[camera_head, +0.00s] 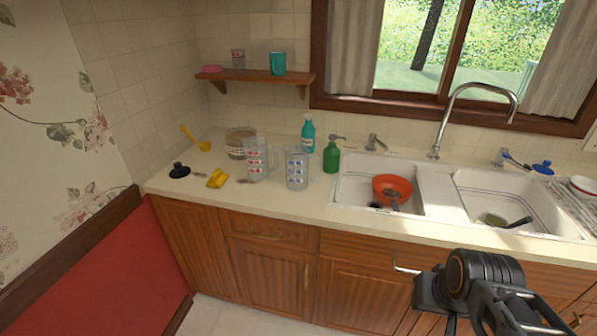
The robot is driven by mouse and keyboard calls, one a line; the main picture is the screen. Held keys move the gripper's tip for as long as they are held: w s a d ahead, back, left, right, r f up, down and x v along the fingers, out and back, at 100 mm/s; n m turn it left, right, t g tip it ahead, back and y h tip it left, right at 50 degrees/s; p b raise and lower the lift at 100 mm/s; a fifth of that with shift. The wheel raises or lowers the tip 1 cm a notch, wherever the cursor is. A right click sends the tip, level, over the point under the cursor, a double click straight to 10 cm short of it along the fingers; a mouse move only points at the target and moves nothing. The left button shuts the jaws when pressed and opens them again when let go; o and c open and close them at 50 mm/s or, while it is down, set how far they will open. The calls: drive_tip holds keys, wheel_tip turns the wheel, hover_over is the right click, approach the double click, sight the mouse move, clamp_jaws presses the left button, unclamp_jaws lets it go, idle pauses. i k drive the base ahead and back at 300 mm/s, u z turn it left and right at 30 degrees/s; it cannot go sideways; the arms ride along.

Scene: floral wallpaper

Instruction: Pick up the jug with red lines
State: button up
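The clear jug with red lines (257,160) stands upright on the counter, left of the sink. A similar clear jug with blue markings (297,170) stands just to its right and slightly nearer. My gripper (430,291) is at the lower right, in front of the cabinets below the sink, well away from both jugs. Its fingers are not clear, so I cannot tell whether it is open or shut.
Beside the jugs, a glass container (240,143), a yellow object (217,179) and a black-knobbed lid (179,170) lie left; a green bottle (332,156) and a teal bottle (308,134) stand right. The sink (420,195) holds an orange bowl (392,187). The counter's front left edge is clear.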

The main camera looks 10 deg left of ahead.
sight(256, 147)
drive_tip(key=u, duration=0.3)
drive_tip(key=k, duration=0.4)
drive_tip(key=u, duration=1.8)
drive_tip(key=i, duration=2.15)
drive_tip(key=z, duration=0.3)
